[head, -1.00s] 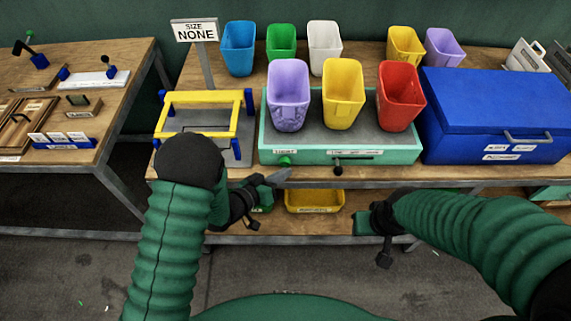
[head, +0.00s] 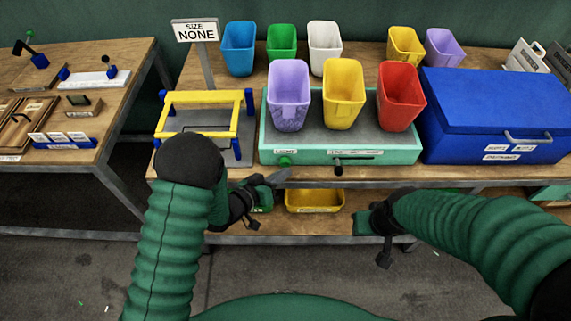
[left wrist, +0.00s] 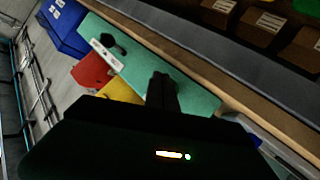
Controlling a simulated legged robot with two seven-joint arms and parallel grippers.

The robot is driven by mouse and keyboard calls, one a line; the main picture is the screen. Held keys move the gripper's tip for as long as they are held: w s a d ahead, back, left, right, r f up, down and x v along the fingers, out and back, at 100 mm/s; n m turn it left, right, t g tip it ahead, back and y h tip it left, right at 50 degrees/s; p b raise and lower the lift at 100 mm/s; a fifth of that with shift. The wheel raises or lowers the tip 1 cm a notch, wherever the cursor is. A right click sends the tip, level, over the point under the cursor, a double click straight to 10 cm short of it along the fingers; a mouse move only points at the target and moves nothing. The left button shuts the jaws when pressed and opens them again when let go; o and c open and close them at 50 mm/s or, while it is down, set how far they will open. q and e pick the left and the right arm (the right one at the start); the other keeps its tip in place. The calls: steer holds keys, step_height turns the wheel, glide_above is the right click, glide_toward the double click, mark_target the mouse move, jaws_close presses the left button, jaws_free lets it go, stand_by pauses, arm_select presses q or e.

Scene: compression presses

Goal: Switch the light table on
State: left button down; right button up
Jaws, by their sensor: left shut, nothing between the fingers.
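The light table (head: 400,152) is a teal box with a dark grey top, on the wooden bench in the head view. Its front carries a green knob (head: 285,161) at the left and a black lever (head: 338,165) near the middle, each by a white label. Purple (head: 290,97), yellow (head: 343,95) and red (head: 400,97) bins stand on its top. My left gripper (head: 279,178) is shut and empty, just below and in front of the green knob. In the left wrist view the dark fingers (left wrist: 162,92) lie over the teal front. My right gripper (head: 378,245) hangs lower right; its jaws are unclear.
A blue chest (head: 495,115) stands right of the light table. A yellow frame (head: 200,105) with blue posts stands left. More bins line the back. A yellow tray (head: 315,201) sits on the lower shelf. A sign (head: 195,31) reads "SIZE NONE".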

stand_by(0.6)
arm_select(q)
steer(key=shift+w+a+r, duration=0.1)
steer(key=shift+w, duration=0.5)
stand_by(0.3)
steer(key=shift+s, duration=0.65)
steer(key=shift+s+p, duration=0.4)
steer(key=shift+s, duration=2.6)
